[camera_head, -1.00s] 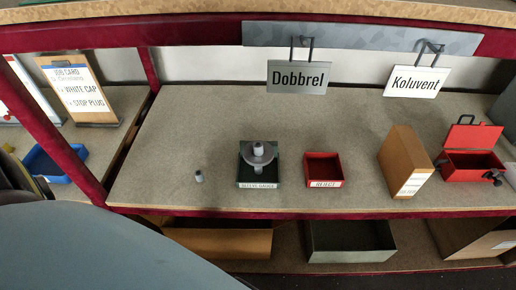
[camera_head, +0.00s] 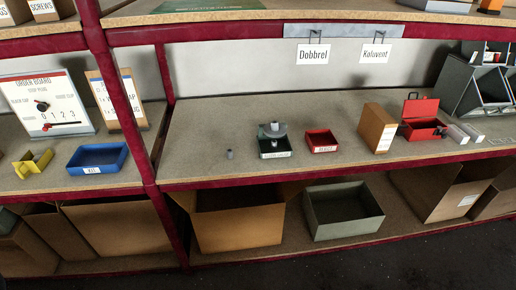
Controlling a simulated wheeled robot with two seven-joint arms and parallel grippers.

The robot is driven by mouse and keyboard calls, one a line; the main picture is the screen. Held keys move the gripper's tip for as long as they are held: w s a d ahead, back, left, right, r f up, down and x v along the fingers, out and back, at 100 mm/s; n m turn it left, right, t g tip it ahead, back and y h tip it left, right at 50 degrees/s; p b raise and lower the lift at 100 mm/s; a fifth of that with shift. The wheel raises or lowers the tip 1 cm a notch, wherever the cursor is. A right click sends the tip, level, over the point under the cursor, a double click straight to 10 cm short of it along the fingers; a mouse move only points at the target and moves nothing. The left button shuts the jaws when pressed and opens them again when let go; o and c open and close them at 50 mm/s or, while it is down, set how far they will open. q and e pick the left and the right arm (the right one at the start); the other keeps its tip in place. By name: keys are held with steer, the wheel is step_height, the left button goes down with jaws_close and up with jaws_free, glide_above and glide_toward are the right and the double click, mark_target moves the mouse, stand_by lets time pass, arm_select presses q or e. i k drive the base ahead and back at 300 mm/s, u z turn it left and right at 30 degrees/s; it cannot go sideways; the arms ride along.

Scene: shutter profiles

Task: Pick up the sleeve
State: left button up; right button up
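A small grey cylinder (camera_head: 230,154), which looks like the sleeve, stands upright on the grey shelf top (camera_head: 205,125), left of the dark green gauge tray (camera_head: 275,155). The tray holds a round grey disc with a stub on top (camera_head: 274,130). The tray's label is too small to read surely now. Neither of my grippers is in view.
A red tray (camera_head: 322,142), a brown box (camera_head: 376,128) and an open red toolbox (camera_head: 422,120) stand to the right. A red post (camera_head: 128,90) divides off the left bay with a blue tray (camera_head: 97,158). Boxes, including a green bin (camera_head: 343,212), sit below. Shelf around the cylinder is clear.

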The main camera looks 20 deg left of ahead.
mark_target(274, 124)
steer(key=u, duration=0.65)
steer(key=i, duration=0.6)
steer(key=u, duration=0.35)
